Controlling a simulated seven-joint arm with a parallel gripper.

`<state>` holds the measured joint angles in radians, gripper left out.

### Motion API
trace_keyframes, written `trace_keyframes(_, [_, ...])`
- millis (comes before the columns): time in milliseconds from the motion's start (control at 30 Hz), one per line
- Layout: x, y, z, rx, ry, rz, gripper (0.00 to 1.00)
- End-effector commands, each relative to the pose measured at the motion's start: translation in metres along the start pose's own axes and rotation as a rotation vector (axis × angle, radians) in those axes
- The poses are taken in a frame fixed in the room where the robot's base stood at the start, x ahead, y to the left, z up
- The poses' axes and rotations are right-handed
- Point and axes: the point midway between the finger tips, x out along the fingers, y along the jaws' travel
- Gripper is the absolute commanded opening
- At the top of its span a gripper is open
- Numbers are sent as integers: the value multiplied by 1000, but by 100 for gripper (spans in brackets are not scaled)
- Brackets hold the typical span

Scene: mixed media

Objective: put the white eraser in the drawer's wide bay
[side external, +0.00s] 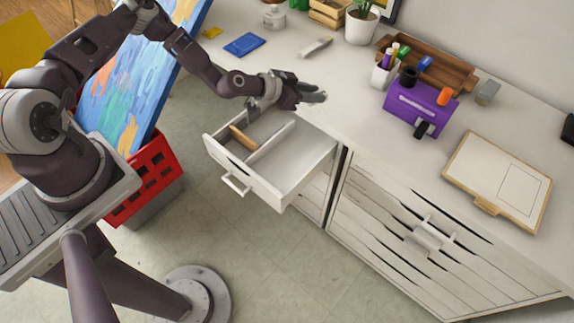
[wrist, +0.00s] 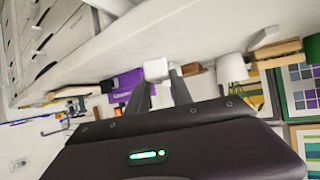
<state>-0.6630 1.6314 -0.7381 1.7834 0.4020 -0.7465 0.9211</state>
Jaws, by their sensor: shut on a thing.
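My gripper (side external: 314,97) is above the counter's front edge, just behind and above the open drawer (side external: 235,158), with its fingers pointing right. In the side view I cannot make out the eraser clearly against the fingers. A white divider (side external: 270,142) splits the drawer. The wide bay (side external: 297,163), right of the divider, looks empty. The narrow bay holds a brown wooden block (side external: 243,138).
On the counter are a blue book (side external: 244,45), a grey-white bar (side external: 315,47), a potted plant (side external: 361,26), a pen cup (side external: 384,77), a purple box (side external: 420,107) and a framed board (side external: 497,182). A red crate (side external: 152,173) and a leaning painting (side external: 140,75) stand left of the drawer.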

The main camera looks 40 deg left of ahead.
Motion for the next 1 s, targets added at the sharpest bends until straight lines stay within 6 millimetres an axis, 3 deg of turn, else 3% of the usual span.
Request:
trace_keyframes(33, [-6,-1,11,-2,1,36,0])
trace_keyframes(200, [-28,16,26,132,4,250,0])
trace_keyframes(467, [-44,34,18,226,0,423,0])
trace_keyframes(733, [-63,46,-16,335,-3,588,0])
trace_keyframes(1000, [-81,46,-55,378,-3,668,0])
